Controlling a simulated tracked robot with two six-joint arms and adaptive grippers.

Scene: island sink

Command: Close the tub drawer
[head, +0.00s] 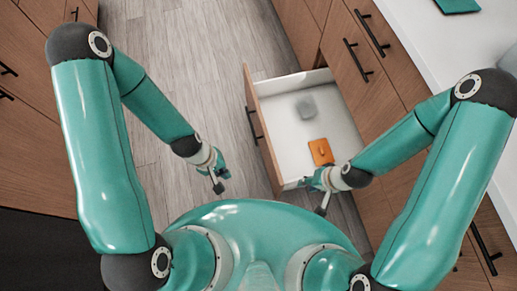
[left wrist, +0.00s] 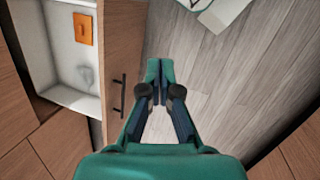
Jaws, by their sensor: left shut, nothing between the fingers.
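The tub drawer (head: 263,135) stands pulled out from the cabinet on the right in the head view. Its wooden front with a dark bar handle (head: 253,124) faces left, and its white inside shows. My left gripper (head: 219,181) is shut and empty, over the floor to the left of the drawer front and apart from it. In the left wrist view my left gripper (left wrist: 156,80) points along the floor, with the drawer front (left wrist: 123,60) and handle (left wrist: 118,92) to its left. My right gripper (head: 318,196) is by the drawer's near end; its fingers are too small to read.
An orange item (head: 320,151) and a grey item (head: 307,107) lie inside the drawer. Closed cabinet fronts (head: 388,95) and a white countertop (head: 425,45) run along the right. The wooden floor (head: 190,70) left of the drawer is clear.

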